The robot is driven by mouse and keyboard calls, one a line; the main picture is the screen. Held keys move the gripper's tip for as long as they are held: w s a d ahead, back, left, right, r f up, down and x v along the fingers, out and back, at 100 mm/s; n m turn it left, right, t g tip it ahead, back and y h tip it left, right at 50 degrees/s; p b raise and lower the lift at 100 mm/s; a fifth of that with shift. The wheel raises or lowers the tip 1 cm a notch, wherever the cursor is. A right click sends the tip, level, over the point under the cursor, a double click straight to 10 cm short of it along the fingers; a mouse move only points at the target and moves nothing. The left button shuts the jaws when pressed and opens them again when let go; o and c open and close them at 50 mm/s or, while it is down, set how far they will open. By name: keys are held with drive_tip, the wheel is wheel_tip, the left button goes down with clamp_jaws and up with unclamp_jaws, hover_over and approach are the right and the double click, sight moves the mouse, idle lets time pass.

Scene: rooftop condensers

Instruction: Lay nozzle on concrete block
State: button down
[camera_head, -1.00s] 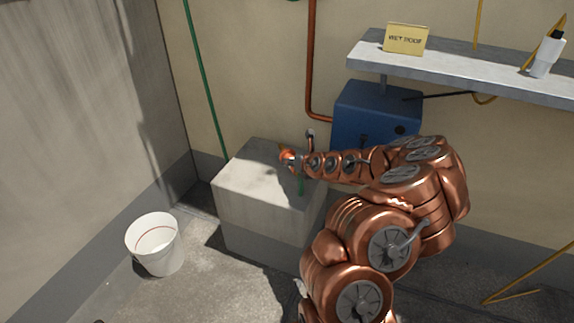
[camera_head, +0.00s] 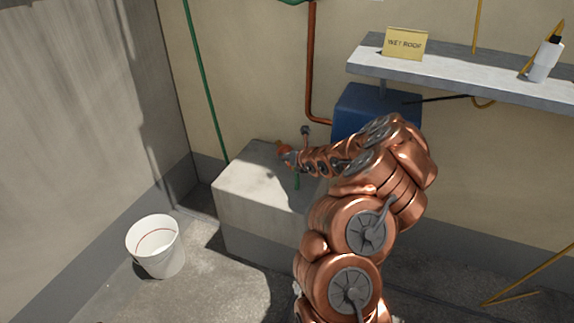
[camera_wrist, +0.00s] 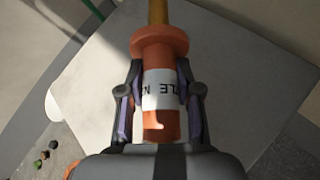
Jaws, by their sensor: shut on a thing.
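The nozzle (camera_wrist: 160,62) is orange with a white label and a yellow-brown tip, and fills the middle of the wrist view. My gripper (camera_wrist: 160,95) is shut on it, with a dark finger on each side of the label. The concrete block (camera_head: 240,190) is a pale grey box against the back wall, and its flat top (camera_wrist: 90,75) lies behind the nozzle in the wrist view. In the head view my gripper (camera_head: 284,153) is over the back right part of the block. I cannot tell whether the nozzle touches the top.
A blue box (camera_head: 365,108) is on the wall right of the block, under a shelf (camera_head: 460,72) with a yellow sign (camera_head: 405,43) and a white bottle (camera_head: 545,60). A white bucket (camera_head: 156,246) stands on the floor at left. The block's left top is clear.

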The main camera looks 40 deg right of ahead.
sight(288, 172)
drive_tip(key=shift+w+f, duration=0.15)
drive_tip(key=shift+w, duration=0.1)
drive_tip(key=shift+f+b, duration=0.75)
drive_tip(key=shift+f, duration=0.85)
drive_tip(key=shift+f, duration=0.15)
drive_tip(key=c, duration=0.8)
unclamp_jaws()
drive_tip(key=shift+s+r, duration=0.35)
drive_tip(key=shift+s, duration=0.05)
drive_tip(key=v, duration=0.5)
drive_tip(key=shift+s+a+r, duration=0.1)
drive_tip(key=shift+s+r, duration=0.15)
drive_tip(key=shift+s, duration=0.05)
drive_tip(key=shift+p+v, duration=0.8)
drive_tip(key=shift+v, duration=1.85)
